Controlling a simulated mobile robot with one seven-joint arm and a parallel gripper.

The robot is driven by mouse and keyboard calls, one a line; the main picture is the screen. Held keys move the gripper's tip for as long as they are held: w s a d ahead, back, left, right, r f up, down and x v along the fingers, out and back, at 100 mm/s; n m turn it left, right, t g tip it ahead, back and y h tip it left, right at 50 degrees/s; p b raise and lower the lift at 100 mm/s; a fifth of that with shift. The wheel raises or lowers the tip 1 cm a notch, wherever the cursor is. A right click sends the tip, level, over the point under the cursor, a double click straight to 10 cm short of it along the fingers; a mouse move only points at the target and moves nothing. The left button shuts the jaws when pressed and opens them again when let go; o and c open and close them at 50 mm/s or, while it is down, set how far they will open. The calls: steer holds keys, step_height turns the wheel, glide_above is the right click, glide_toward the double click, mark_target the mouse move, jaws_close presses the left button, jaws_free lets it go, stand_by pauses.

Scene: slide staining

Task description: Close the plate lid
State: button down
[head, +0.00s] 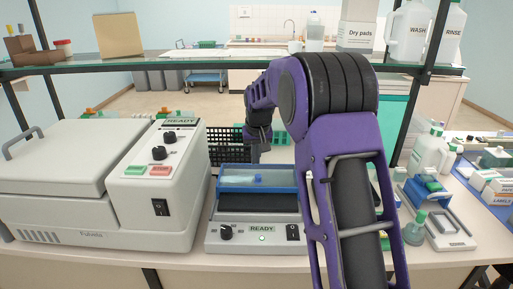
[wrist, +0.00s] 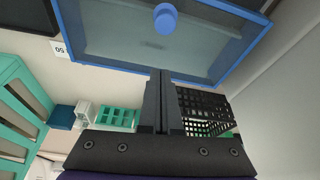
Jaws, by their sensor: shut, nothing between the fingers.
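The plate is a low grey device (head: 230,240) with a dark top (head: 258,203) and a READY label. Its clear lid with a blue frame (head: 258,189) stands raised at the back of the plate. In the wrist view the lid (wrist: 110,40) fills the top, with a round blue knob (wrist: 165,18) on it. My gripper (head: 254,158) is behind the lid in the head view, its fingers pointing down. In the wrist view my gripper (wrist: 160,75) is shut and empty. Its fingertips overlap the lid's edge; I cannot tell whether they touch.
A large white machine (head: 70,180) stands close on the left. A black basket (head: 228,150) and green racks (head: 272,135) are behind the plate. A glass shelf (head: 200,62) crosses above. Bottles (head: 430,155) and a blue-and-white stand (head: 447,230) are on the right.

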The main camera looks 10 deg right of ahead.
mark_target(258, 178)
steer(key=shift+x, duration=1.2)
steer(key=s, duration=0.2)
steer(key=shift+s+r, duration=0.3)
steer(key=shift+r, duration=0.1)
steer(key=shift+s+a, duration=0.1)
steer(key=shift+s, duration=0.65)
steer(key=shift+s, duration=0.1)
